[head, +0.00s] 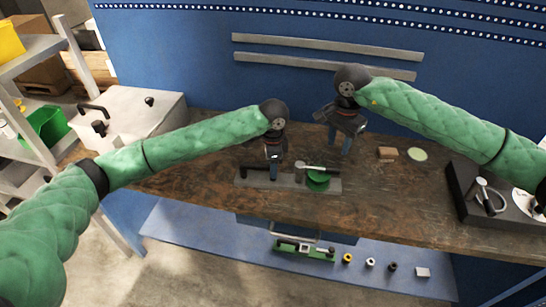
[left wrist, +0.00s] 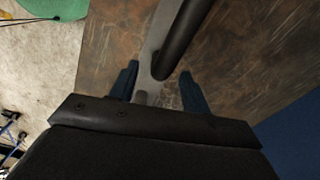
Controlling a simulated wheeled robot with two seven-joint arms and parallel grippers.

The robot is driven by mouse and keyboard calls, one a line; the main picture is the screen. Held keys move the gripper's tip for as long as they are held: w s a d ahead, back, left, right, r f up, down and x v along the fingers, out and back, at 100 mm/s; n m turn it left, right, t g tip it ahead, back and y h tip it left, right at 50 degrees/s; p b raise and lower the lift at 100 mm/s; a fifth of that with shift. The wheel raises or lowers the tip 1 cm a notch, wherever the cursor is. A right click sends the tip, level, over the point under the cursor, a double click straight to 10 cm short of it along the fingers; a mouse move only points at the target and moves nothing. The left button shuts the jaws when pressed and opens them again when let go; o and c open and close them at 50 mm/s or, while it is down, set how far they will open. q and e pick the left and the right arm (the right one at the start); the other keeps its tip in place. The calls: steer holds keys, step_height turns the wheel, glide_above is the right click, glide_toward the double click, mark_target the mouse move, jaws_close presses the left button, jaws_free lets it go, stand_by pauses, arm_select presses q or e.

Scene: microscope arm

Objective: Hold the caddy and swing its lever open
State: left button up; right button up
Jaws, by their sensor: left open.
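The caddy is a flat grey plate (head: 333,186) near the front of the brown workbench. It carries a black bar handle (head: 252,168) on its left and a green round part (head: 319,181) on its right. A grey lever (head: 318,168) lies across the top of the green part. My left gripper (head: 273,160) is open and points down over the handle end. In the left wrist view, the black handle (left wrist: 180,42) and grey plate (left wrist: 153,45) lie between its blue fingers (left wrist: 160,88); contact is unclear. My right gripper (head: 340,142) hangs behind and right of the lever, fingers apart, empty.
A wooden block (head: 387,153) and a pale green disc (head: 417,154) lie right of the caddy. A dark tray (head: 462,190) with metal parts stands at the far right. A grey-white box (head: 125,115) is at the left. Small items rest on the blue lower shelf (head: 190,230).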

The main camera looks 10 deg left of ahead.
mark_target(288, 176)
arm_select(q)
steer(key=shift+f, duration=2.05)
